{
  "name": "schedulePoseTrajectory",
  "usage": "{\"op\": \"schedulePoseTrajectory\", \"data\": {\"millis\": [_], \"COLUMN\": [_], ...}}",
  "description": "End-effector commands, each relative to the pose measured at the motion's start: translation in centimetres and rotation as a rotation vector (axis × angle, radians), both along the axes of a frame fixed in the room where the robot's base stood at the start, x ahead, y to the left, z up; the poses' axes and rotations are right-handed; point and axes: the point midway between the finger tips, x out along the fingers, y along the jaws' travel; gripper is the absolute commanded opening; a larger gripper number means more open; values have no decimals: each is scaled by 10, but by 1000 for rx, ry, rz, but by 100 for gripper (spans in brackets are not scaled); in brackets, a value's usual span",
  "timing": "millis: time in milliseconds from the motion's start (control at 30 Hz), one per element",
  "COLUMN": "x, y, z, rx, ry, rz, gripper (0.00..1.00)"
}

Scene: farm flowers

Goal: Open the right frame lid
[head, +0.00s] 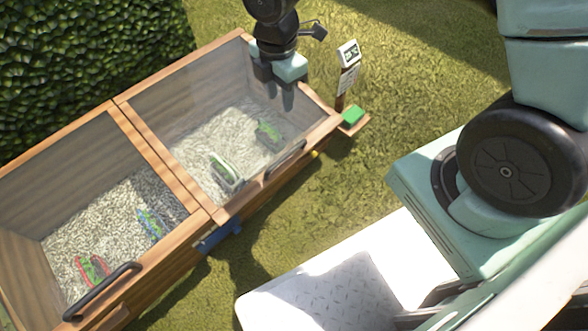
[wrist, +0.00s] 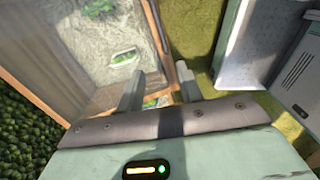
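The wooden cold frame has two glazed lids side by side in the head view. The right frame lid (head: 205,120) looks shut, with plants on gravel visible through its pane. Its dark handle (head: 286,160) is on the front edge. My gripper (head: 278,92) is above the far right part of this lid, fingers pointing down, apart from the handle. In the wrist view my gripper (wrist: 159,82) is open with nothing held between the fingers. The right frame lid also shows there at the left (wrist: 75,50). Contact with the pane cannot be told.
The left lid (head: 70,170) has its own handle (head: 103,291). A blue latch (head: 218,237) and a yellow one (head: 314,155) are on the front side. A small sign post (head: 347,75) stands just right of the frame. A hedge (head: 80,60) is behind; grass lies in front.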

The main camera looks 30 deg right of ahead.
Motion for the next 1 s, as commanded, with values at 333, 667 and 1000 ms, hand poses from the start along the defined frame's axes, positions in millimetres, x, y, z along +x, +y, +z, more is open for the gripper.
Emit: {"op": "schedulePoseTrajectory", "data": {"millis": [333,667,1000], "x": [10,10,10], "y": [-8,-8,-8], "z": [-51,-113,-182], "rx": [-1,-2,-2], "ry": [2,4,3], "rz": [89,88,87], "gripper": [36,36,36]}}
